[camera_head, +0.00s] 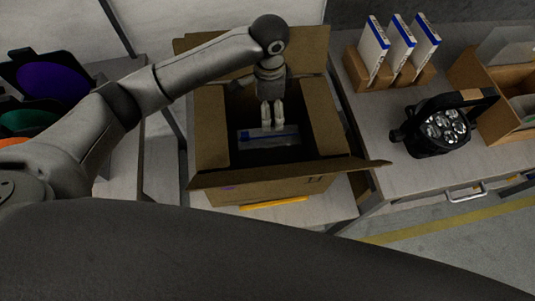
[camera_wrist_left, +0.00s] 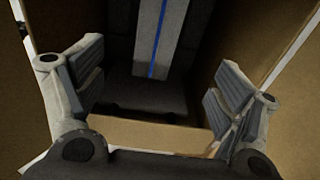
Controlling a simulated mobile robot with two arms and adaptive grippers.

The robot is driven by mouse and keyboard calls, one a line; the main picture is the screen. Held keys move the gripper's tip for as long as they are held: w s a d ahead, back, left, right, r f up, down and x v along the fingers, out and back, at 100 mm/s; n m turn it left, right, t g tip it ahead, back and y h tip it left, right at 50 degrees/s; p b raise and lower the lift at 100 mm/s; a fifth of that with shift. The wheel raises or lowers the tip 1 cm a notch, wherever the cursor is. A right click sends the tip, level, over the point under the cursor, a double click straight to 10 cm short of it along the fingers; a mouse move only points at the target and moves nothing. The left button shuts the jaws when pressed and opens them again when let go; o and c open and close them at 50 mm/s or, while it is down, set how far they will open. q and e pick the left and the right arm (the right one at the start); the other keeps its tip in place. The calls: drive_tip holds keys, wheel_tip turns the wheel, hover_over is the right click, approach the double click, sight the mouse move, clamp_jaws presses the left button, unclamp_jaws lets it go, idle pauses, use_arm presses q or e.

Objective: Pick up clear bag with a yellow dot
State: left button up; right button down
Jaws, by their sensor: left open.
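A clear bag with a blue strip (camera_head: 266,139) lies inside an open cardboard box (camera_head: 318,112). In the left wrist view the bag (camera_wrist_left: 143,40) shows as a grey, see-through shape with the blue strip running along it, on the dark inside of the box. I can see no yellow dot on it. My left gripper (camera_head: 272,117) points down into the box over the bag, close to its far edge in the head view. In the left wrist view the left gripper (camera_wrist_left: 160,85) is open, with nothing between its fingers. My right gripper is not in view.
The box's flaps stand open around my left arm. To the right, a table holds a cardboard holder (camera_head: 395,77) with several blue-and-white boxes, a black par can light (camera_head: 438,126) and another open box (camera_head: 515,128). Colored discs (camera_head: 50,85) stand at the left. A yellow item (camera_head: 273,203) lies before the box.

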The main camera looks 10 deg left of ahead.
use_arm(q)
drive_tip(key=b, duration=0.7)
hover_over(269, 136)
wheel_tip(269, 136, down, 9)
drive_tip(key=shift+r, duration=0.15)
wheel_tip(269, 136, down, 6)
drive_tip(key=shift+r+p, duration=0.25)
drive_tip(key=shift+p, duration=0.05)
drive_tip(key=f, duration=0.4)
drive_tip(key=shift+s+a+f+p, duration=0.15)
drive_tip(key=shift+s+a+p, duration=0.1)
drive_tip(key=shift+p, duration=0.05)
drive_tip(key=shift+f, duration=0.5)
drive_tip(key=c, duration=0.9)
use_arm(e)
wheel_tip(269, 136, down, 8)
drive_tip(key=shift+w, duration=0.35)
